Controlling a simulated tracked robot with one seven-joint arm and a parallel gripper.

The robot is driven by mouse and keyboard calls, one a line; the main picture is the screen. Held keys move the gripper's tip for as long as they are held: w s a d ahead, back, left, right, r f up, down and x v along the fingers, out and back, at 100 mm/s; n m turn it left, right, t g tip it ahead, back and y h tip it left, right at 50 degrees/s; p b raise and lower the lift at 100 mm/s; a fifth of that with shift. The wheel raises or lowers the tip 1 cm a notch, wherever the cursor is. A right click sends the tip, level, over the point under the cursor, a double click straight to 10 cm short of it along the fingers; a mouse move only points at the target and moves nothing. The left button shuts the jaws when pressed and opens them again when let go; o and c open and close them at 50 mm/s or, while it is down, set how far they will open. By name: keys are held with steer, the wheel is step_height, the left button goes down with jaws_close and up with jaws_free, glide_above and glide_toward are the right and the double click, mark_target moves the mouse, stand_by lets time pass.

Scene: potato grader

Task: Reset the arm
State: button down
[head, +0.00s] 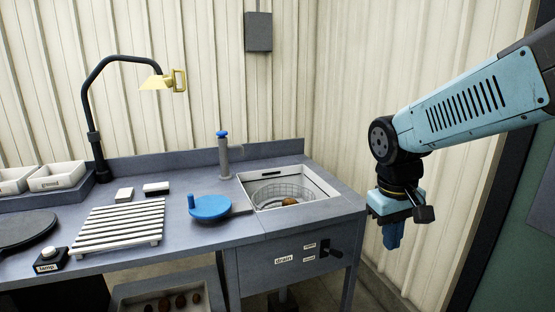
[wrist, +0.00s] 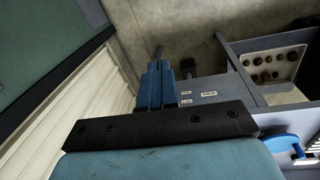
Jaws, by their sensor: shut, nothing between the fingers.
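My gripper (head: 392,236) hangs at the end of my blue arm, to the right of the bench in the head view. Its fingers point down, beside the bench's right end and apart from it. In the wrist view the blue fingers (wrist: 157,84) lie together, shut with nothing between them. The upper arm reaches in from the right edge of the head view, and the elbow is bent down to the gripper.
The grey bench (head: 185,255) holds a sink with a wire basket (head: 275,190), a blue disc (head: 210,207), a white slatted rack (head: 120,228) and a lamp (head: 155,82). A drain lever (head: 330,254) sticks out in front. A crate of potatoes (wrist: 275,66) sits below. Walls stand close behind.

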steer(key=s+r+m+t+y, duration=0.1)
steer(key=s+r+t, duration=0.3)
steer(key=r, duration=0.4)
steer(key=shift+s+d+m+t, duration=0.3)
steer(key=shift+d+m+t, duration=0.15)
steer(key=shift+m, duration=0.35)
steer(key=shift+a, duration=0.1)
